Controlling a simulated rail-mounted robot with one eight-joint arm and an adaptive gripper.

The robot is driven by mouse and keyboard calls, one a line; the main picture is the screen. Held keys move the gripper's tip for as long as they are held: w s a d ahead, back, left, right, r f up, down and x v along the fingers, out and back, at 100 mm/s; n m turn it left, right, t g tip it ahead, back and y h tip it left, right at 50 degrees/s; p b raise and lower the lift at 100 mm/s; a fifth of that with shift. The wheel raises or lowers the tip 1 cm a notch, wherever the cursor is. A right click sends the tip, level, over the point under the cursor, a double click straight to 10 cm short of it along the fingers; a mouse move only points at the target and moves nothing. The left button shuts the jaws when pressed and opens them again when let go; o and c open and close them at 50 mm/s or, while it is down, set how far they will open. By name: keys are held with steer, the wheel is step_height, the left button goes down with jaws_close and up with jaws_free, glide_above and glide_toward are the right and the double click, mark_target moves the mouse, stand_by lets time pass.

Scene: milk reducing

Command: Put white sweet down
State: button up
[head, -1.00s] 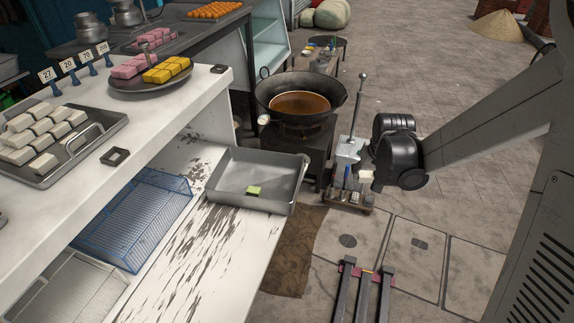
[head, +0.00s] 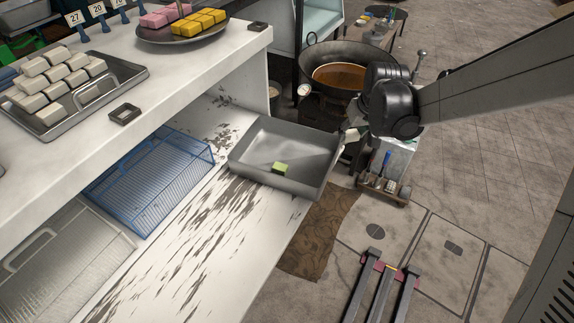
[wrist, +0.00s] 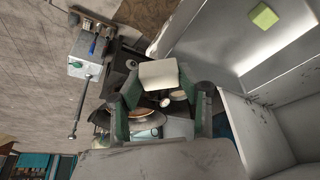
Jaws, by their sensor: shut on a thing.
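A white sweet (wrist: 158,74) is held between the two dark green fingers of my gripper (wrist: 160,88) in the wrist view. In the head view the white sweet (head: 350,135) shows as a small pale block by the right rim of the grey metal tray (head: 252,160). My arm's black joint hides most of the gripper there. The tray sits on the lower white shelf and holds one green sweet (head: 280,168). The tray also shows in the wrist view (wrist: 215,50), with the green sweet (wrist: 264,16) at upper right.
A wok of brown liquid (head: 350,76) stands behind the tray. A tray of white sweets (head: 125,72) and a plate of yellow and pink sweets (head: 195,24) are on the upper counter. A blue wire basket (head: 150,190) lies left of the grey tray.

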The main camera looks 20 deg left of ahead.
steer(key=s+a+f+n+g+y+b, duration=0.1)
steer(key=s+a+n+b, duration=0.2)
steer(key=a, duration=0.9)
steer(key=s+a+f+n+g+y+b, duration=0.1)
steer(key=s+a+n+b, duration=0.2)
steer(key=a, duration=0.9)
glide_above(290, 149)
steer(key=d, duration=0.1)
steer(key=f, duration=0.6)
steer(key=shift+s+d+f, duration=0.1)
steer(key=shift+s, duration=0.25)
steer(key=shift+f, duration=2)
steer(key=shift+f+b, duration=0.15)
steer(key=shift+b, duration=0.15)
steer(key=o, duration=1)
